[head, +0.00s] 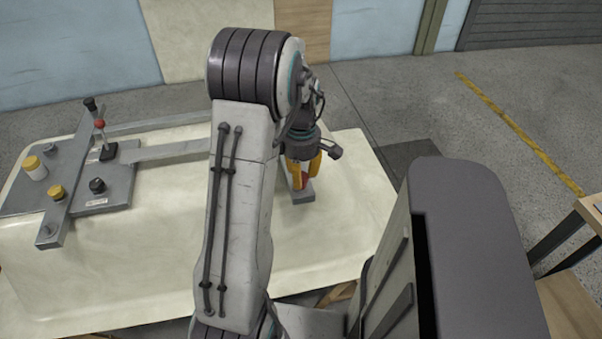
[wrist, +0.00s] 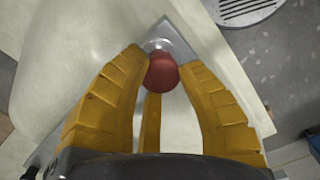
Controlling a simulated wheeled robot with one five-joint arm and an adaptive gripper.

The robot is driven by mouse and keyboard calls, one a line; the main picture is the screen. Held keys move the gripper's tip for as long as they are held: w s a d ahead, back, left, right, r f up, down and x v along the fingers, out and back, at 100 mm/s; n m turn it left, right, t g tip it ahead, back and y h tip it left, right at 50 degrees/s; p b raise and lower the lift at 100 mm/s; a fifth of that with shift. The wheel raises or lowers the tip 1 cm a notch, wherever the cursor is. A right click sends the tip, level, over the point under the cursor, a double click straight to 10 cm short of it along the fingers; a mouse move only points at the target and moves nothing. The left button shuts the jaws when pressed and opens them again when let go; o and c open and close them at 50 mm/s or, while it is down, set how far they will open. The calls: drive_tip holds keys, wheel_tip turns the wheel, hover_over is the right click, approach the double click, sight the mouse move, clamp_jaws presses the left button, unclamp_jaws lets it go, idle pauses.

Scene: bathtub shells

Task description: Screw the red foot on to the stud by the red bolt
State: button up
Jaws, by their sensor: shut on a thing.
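My gripper (head: 302,178) has yellow fingers and points down over the right part of the pale tub shell. In the wrist view my gripper (wrist: 165,85) is shut on the red foot (wrist: 163,72), a rounded red piece between the fingertips. Red also shows between the fingers in the head view. Just beyond the foot is the end of a grey metal plate (wrist: 178,40), with a pale round part at the foot's far edge. I cannot tell whether the foot touches a stud. The stud's thread is hidden, and I cannot make out a separate red bolt.
The pale tub shell (head: 170,255) lies bottom up. At its left, a grey metal frame (head: 120,185) carries a red-knobbed lever (head: 100,124), a white pot with a yellow top (head: 34,167) and dark and yellow knobs. A round floor drain (wrist: 245,8) shows beyond the shell.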

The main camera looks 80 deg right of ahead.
drive_tip(key=m, duration=0.4)
drive_tip(key=shift+m, duration=0.3)
drive_tip(key=o, duration=1.2)
wheel_tip(320, 180, up, 12)
drive_tip(key=shift+m, duration=0.4)
